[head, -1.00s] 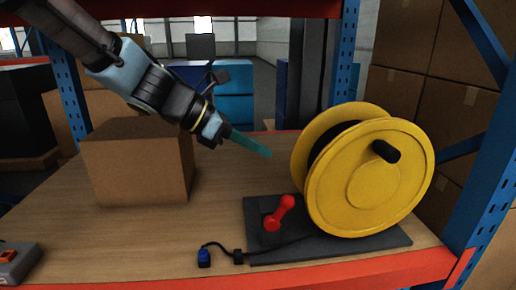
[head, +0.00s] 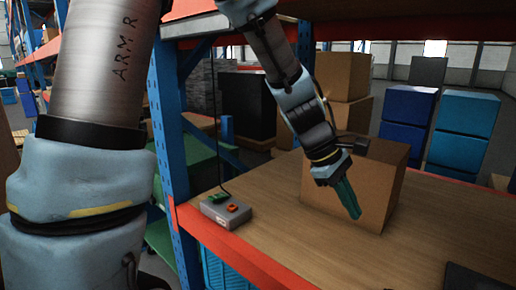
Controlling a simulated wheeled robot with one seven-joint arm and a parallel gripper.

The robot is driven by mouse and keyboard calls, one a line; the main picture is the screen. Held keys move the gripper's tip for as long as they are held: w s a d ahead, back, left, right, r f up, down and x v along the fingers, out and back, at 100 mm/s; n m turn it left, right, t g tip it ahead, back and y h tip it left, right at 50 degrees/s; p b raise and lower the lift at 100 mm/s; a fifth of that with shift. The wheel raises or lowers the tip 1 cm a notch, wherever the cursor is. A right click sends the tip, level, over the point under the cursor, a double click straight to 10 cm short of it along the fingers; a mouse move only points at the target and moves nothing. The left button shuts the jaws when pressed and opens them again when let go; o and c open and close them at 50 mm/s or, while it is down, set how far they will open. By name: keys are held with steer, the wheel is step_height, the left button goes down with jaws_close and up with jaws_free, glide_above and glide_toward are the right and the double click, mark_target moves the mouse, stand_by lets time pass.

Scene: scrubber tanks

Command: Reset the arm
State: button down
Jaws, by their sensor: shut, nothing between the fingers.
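My gripper (head: 350,200) shows in the head view, at the end of my arm. Its teal fingers are shut with nothing between them and point down. It hangs in front of a brown cardboard box (head: 385,200) that stands on the wooden shelf. I cannot tell whether the fingertips touch the box. My arm reaches in from the top of the picture, and a large part of it fills the left side.
A grey control box (head: 226,212) with green and red parts sits at the shelf's front left corner. A blue upright (head: 170,120) and an orange beam (head: 235,254) edge the shelf. A dark plate edge (head: 470,278) shows lower right.

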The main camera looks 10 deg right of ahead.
steer(key=w+a+f+m+t+y, duration=0.1)
steer(key=w+a, duration=0.3)
steer(key=a, duration=0.5)
steer(key=w+a+f+m+t+y, duration=0.2)
steer(key=w+a, duration=0.3)
steer(key=a, duration=0.4)
steer(key=a+m+t+y, duration=0.1)
steer(key=a+m+y, duration=0.1)
steer(key=a, duration=1.6)
steer(key=shift+a+f+m, duration=0.2)
steer(key=shift+f+m, duration=0.25)
steer(key=shift+m, duration=0.25)
